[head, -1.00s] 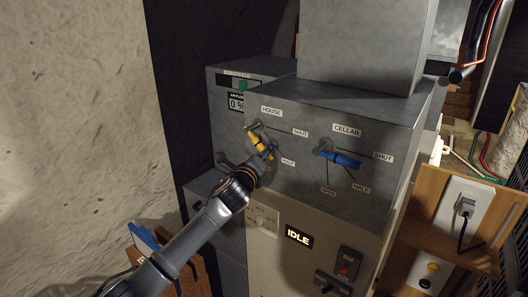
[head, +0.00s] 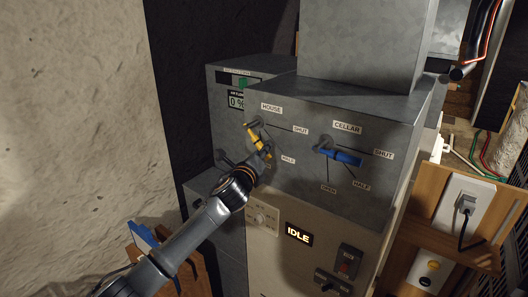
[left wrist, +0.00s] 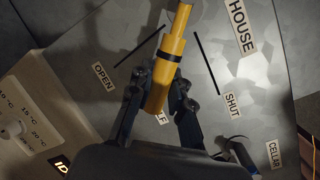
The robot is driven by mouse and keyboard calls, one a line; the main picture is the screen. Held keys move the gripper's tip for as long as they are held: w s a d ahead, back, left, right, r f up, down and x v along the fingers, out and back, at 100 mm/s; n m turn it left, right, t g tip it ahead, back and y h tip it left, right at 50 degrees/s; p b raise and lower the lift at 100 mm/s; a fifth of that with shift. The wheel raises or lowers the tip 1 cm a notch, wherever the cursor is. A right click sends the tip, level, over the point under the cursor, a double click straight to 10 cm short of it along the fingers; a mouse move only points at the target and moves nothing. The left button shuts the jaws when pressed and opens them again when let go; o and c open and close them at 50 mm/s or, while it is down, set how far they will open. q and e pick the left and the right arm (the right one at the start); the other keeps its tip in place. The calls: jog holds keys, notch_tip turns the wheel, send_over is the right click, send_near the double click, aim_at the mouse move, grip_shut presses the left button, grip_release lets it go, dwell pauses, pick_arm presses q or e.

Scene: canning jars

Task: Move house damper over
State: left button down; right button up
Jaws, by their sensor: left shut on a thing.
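The house damper is a yellow lever (head: 256,139) with a dark band, on the grey cabinet front under the HOUSE label (head: 271,108). It slants down and right from its pivot in the head view. My left gripper (head: 264,156) is shut on the lever's lower part. In the left wrist view the lever (left wrist: 170,62) stands between my left gripper's fingers (left wrist: 160,95), its end partly covering the HALF label. The OPEN label (left wrist: 103,76) and SHUT label (left wrist: 232,106) lie on either side. My right gripper is out of view.
A blue cellar lever (head: 343,157) sits to the right on the same cabinet (head: 285,190), pointing near SHUT. Below are a dial plate (head: 262,217), an IDLE display (head: 299,234) and switches. A wooden board with a socket (head: 466,204) stands at the right. A rough wall fills the left.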

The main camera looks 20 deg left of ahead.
pick_arm(q)
jog(key=shift+w+a+f+m+t+h+b, duration=0.4)
jog(key=shift+a+m+b, duration=0.35)
jog(key=shift+m+b, duration=0.5)
jog(key=shift+w+a+f+m+t+h+b, duration=0.15)
jog(key=shift+a+f+m+b, duration=0.45)
jog(key=shift+m+b, duration=0.6)
jog(key=shift+w+a+f+m+t+h+b, duration=0.15)
jog(key=shift+w+a+f+m+t+b, duration=0.15)
jog(key=shift+a+m+b, duration=0.9)
jog(key=shift+d+m, duration=0.35)
jog(key=c, duration=1.2)
grip_release()
jog(key=shift+s, duration=0.1)
jog(key=v, duration=1.2)
jog(key=shift+f, duration=0.1)
